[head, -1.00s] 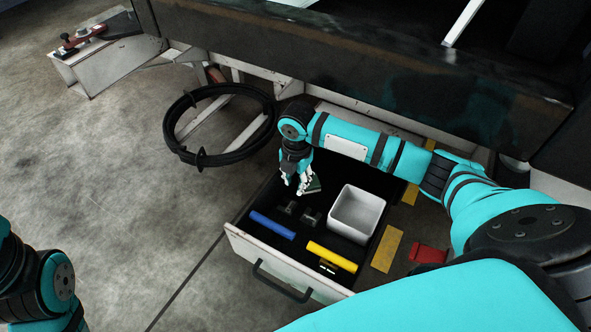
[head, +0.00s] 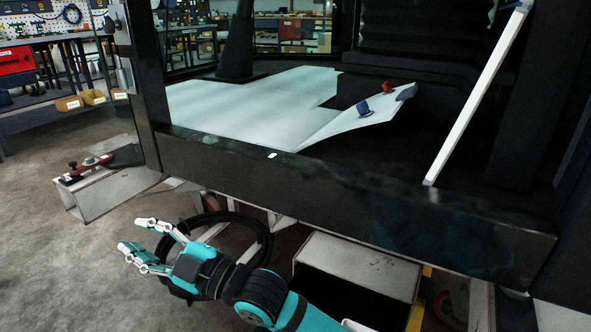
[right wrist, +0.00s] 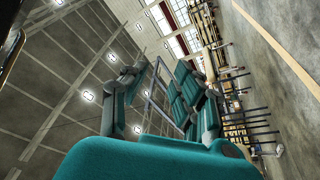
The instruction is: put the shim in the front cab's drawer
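My right gripper (head: 133,235) is raised to the left of the drawer, in front of the black hoop. Its fingers are spread with nothing between them; the spread, empty fingers also show in the right wrist view (right wrist: 155,85). The drawer (head: 340,298) is open below the cab, but only its dark back part shows at the bottom edge. Most of its inside is cut off or hidden behind my arm. I see no piece that I can name as the shim. My left gripper is out of view.
A black hoop (head: 262,225) hangs under the cab's dark sill (head: 350,195). A small white piece (head: 272,155) lies on the sill. A white bar (head: 478,95) slants at right.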

